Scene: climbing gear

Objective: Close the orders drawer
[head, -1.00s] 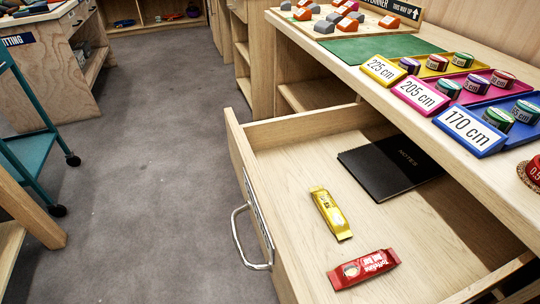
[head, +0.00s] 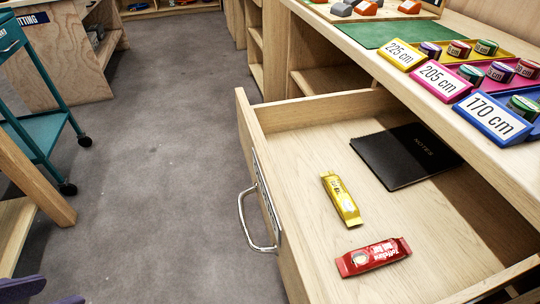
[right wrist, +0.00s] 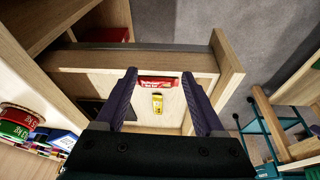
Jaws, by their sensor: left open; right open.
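The orders drawer (head: 290,165) is of pale wood and stands pulled well out from under the counter. Its front panel carries a metal bar handle (head: 244,222). Inside lie a black notebook (head: 400,160), a yellow bar (head: 341,198) and a red bar (head: 373,257). My left gripper (head: 45,294) just shows at the bottom left of the head view, open and apart from the handle. My right gripper (right wrist: 158,73) is open and empty in the right wrist view, with the drawer and both bars beyond its fingers. The right gripper is out of the head view.
The counter (head: 385,68) above the drawer holds a green mat (head: 360,32) and labelled coloured trays (head: 494,118) with tape rolls. A teal cart (head: 40,130) on casters stands at the left. The grey floor (head: 150,190) before the drawer is clear.

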